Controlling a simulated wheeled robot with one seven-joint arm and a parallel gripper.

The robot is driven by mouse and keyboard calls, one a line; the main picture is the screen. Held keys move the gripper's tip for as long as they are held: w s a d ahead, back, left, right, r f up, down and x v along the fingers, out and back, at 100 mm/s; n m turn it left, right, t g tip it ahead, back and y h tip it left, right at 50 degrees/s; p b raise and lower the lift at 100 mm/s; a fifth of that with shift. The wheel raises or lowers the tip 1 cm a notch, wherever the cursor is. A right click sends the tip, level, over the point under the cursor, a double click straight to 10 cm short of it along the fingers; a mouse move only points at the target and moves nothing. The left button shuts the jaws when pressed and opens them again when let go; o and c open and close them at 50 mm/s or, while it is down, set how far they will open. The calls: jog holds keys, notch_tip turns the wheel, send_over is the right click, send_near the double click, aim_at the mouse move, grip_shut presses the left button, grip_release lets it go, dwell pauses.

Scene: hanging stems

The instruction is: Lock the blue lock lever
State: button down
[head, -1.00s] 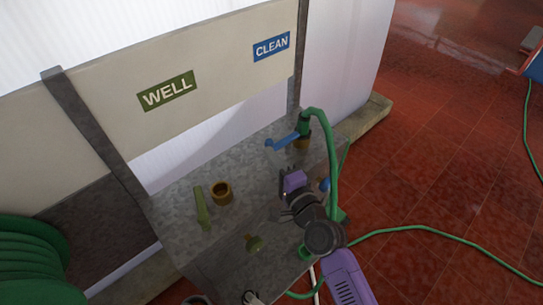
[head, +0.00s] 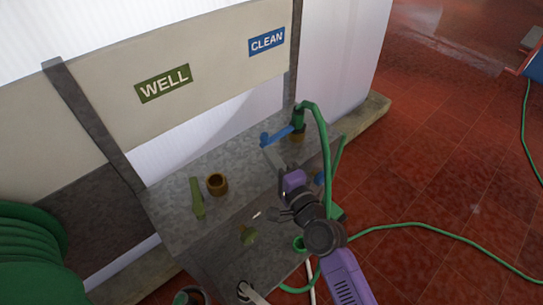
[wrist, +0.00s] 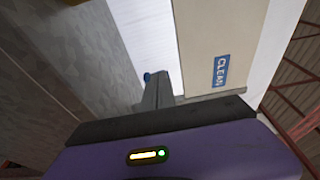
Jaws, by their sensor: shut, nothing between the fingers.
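The blue lock lever (head: 279,135) sticks out to the left from the green hose coupling (head: 298,118), which stands on a brass fitting (head: 297,137) at the back right of the grey metal bench.
The grey bench (head: 165,215) also holds an open brass fitting (head: 217,184) and an olive-green lever (head: 197,198). A green hose (head: 324,150) arches down close to the right of my gripper. The CLEAN sign (head: 266,41) and WELL sign (head: 163,83) are on the panel behind.

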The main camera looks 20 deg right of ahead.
jog(key=s+a+p, duration=0.2)
jog(key=s+a, duration=0.1)
jog(key=s+a+p, duration=0.2)
jog(key=a+p, duration=0.1)
jog(key=shift+s+a+r, duration=0.1)
jog(key=shift+s+a, duration=0.5)
jog(key=shift+a, duration=0.25)
jog(key=s+d+r+n+g+h, duration=0.1)
jog(key=s+d+n, duration=0.3)
jog(key=s, duration=0.8)
jog(key=s+d+r+n+g+h+b, duration=0.1)
jog(key=s+d+r+n, duration=0.3)
jog(key=s, duration=0.8)
jog(key=s+d+r+n+g, duration=0.1)
jog(key=s+d+n, duration=0.3)
jog(key=s+n, duration=0.4)
jog(key=s+r, duration=0.1)
jog(key=s, duration=0.3)
jog(key=shift+s+r+h+b, duration=0.15)
jog(key=shift+h+b, duration=0.2)
jog(key=shift+h, duration=0.05)
